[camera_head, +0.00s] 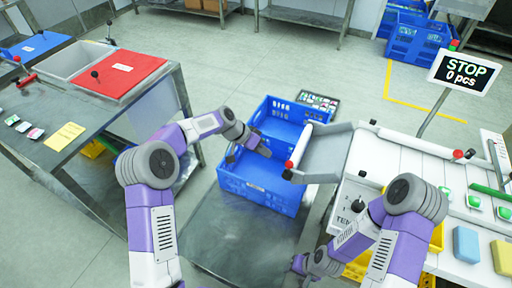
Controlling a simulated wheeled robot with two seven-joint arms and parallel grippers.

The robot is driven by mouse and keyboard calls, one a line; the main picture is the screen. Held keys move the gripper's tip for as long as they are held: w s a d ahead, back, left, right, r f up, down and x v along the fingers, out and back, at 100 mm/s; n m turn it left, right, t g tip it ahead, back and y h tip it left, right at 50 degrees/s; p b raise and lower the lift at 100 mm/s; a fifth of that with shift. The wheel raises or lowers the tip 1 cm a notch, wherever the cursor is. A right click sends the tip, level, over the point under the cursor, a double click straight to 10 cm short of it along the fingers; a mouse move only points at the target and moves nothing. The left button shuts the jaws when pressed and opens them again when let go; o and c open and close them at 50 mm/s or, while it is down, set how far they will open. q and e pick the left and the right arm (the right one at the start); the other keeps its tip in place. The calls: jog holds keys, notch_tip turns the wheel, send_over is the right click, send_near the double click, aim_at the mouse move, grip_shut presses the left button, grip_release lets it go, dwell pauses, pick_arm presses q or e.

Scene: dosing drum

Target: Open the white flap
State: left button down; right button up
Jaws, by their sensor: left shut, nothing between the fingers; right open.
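A pale, white-grey compartment (78,60) lies between a blue panel (35,46) and a red panel (122,70) on the left table. It looks like an open recess, with a black knob (110,40) standing at its far right corner. I cannot clearly make out the white flap itself. My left gripper (262,147) is shut and empty over the blue crate (262,190), well to the right of the panels. My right gripper (298,264) is low at the bottom centre, open, partly hidden and far from the panels.
A grey chute (325,152) with a red-knobbed lever (289,165) stands right of the crate. A white bench (450,185) with a STOP sign (465,73) is at the right. Small cards and a yellow note (65,136) lie on the left table's front.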

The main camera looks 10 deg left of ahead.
pick_arm(q)
jog(key=shift+s+d+f+b, duration=0.2)
jog(key=shift+s+d, duration=0.1)
jog(key=shift+d, duration=0.5)
jog(key=shift+s+d+f+b, duration=0.15)
jog(key=shift+s+d, duration=0.1)
jog(key=shift+d, duration=0.6)
jog(key=shift+s+d+f+b, duration=0.2)
jog(key=shift+s+d, duration=0.1)
jog(key=shift+d, duration=0.5)
jog(key=shift+r, duration=0.1)
